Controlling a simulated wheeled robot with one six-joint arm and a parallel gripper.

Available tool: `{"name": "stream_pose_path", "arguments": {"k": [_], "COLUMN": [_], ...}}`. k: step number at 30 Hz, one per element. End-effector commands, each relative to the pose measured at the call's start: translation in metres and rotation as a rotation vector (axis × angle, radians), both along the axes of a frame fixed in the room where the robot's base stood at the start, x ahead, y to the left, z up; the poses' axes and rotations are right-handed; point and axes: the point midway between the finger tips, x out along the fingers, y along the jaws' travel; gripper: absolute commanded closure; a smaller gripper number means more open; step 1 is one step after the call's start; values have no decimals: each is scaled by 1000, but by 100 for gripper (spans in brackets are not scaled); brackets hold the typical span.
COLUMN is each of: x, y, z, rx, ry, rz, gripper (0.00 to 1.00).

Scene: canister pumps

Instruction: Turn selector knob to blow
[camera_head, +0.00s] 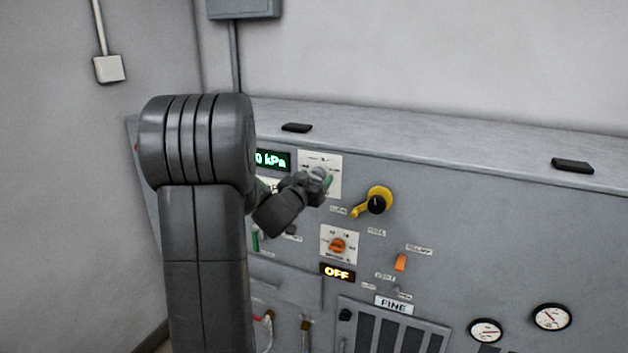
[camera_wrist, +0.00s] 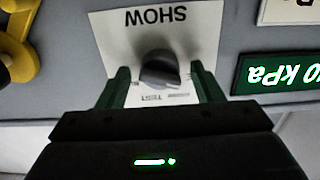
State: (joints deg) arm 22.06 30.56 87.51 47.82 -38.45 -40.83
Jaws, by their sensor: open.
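A dark grey knob (camera_wrist: 160,70) sits on a white plate (camera_wrist: 205,30) with upside-down lettering that reads SHOW and TEST in the wrist view. My gripper (camera_wrist: 162,84) is open, with one green finger on each side of this knob. I cannot tell whether the fingers touch it. In the head view my gripper (camera_head: 322,184) is at the white plate (camera_head: 334,163) and hides most of the knob. Another plate below carries an orange knob (camera_head: 337,245). No label reading blow is legible, so I cannot tell which knob bears it.
A yellow lever with a black hub (camera_head: 377,204) juts out right of my gripper. A green kPa display (camera_head: 272,160) is just left of it. An orange switch (camera_head: 401,263), an OFF display (camera_head: 338,273) and two gauges (camera_head: 486,330) are lower. The panel's right side is largely bare.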

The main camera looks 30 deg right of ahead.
Motion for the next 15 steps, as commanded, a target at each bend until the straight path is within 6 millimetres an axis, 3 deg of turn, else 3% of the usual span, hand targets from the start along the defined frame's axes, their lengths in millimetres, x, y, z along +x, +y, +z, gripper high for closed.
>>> {"name": "stream_pose_path", "arguments": {"k": [2, 9, 15], "x": [0, 0, 0], "y": [0, 0, 0], "z": [0, 0, 0], "rx": [0, 0, 6], "ry": [0, 0, -9], "rz": [0, 0, 0], "gripper": [40, 83, 83]}}
